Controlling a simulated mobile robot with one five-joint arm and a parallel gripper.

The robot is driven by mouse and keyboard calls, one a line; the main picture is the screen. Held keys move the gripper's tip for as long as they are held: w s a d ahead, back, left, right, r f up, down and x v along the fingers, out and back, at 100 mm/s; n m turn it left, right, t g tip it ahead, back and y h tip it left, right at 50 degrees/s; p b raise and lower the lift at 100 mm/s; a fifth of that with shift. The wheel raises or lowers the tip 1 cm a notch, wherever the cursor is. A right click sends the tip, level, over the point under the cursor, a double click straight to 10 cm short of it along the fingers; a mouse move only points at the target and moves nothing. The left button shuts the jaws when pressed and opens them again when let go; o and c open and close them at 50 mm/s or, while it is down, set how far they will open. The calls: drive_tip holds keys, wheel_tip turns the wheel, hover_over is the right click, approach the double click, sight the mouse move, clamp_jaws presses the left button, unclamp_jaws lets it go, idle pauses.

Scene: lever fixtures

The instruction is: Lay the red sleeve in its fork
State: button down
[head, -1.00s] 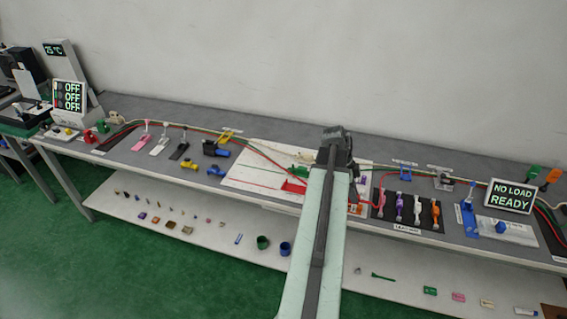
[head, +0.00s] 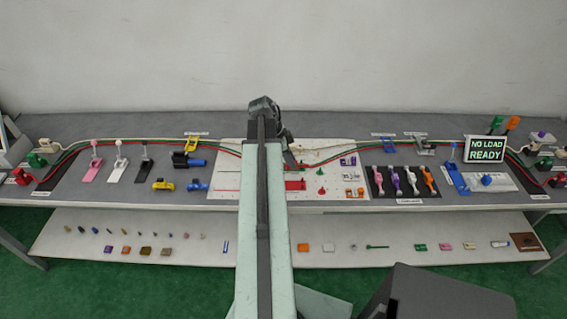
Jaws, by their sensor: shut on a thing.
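My gripper (head: 291,159) is at the far end of my arm, low over the white board (head: 226,181), and is small and dark in the head view. It is shut where the red cable (head: 228,150) comes in from the left, and the cable shows again on its right. The red sleeve itself is too small and too hidden by the gripper to make out. A red block (head: 295,184) lies on the board just nearer than the gripper. I cannot tell which fixture is the sleeve's fork.
A yellow bracket (head: 192,143) stands left of the board, a blue bracket (head: 384,143) right of it. A black panel with several coloured levers (head: 397,181) is at the right. A green cable runs beside the red one.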

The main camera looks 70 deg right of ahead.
drive_tip(key=shift+w+f+m+b, duration=0.25)
drive_tip(key=shift+f+m+b, duration=0.15)
drive_tip(key=shift+f+b, duration=0.75)
drive_tip(key=shift+s+r, duration=0.1)
drive_tip(key=shift+r, duration=0.1)
drive_tip(key=shift+f+b, duration=1.3)
drive_tip(key=shift+f, duration=0.2)
drive_tip(key=shift+f, duration=0.15)
drive_tip(key=shift+f+b, duration=0.6)
drive_tip(key=shift+b, duration=0.15)
drive_tip(key=shift+f+b, duration=0.75)
